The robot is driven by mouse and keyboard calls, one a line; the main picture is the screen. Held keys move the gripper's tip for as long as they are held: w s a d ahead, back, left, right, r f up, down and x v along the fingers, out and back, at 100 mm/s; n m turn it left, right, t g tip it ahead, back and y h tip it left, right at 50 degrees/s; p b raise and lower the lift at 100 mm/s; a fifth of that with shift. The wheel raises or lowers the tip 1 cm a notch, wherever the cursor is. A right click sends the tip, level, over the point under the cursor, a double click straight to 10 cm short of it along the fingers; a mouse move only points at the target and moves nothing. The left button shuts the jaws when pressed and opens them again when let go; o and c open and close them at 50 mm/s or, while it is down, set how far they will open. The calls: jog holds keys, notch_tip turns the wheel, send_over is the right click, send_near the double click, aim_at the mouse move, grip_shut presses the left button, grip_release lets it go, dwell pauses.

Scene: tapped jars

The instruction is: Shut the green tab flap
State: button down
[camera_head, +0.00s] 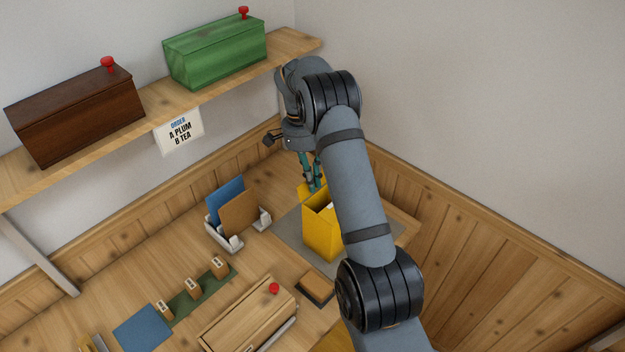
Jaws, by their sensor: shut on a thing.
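A yellow box (322,236) stands upright on a grey mat (290,228) near the wall corner. Its top looks open, with a raised yellow flap (304,190) on the far left side and something white just showing inside. My gripper (313,187) comes down over the box from above, with teal fingers at its top edge. The fingers are shut on what looks like a box flap; the exact contact is small and partly hidden. I cannot make out a green tab apart from the teal fingers. My arm hides the box's right side.
A white holder with blue and brown boards (238,212) stands left of the box. A wooden box with a red knob (246,316) and a small brown block (315,288) are in front. A shelf (150,108) above carries brown (75,115) and green (215,52) boxes.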

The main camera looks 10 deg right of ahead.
aim_at(316, 194)
jog(key=shift+f+b, duration=0.1)
jog(key=shift+b, duration=0.2)
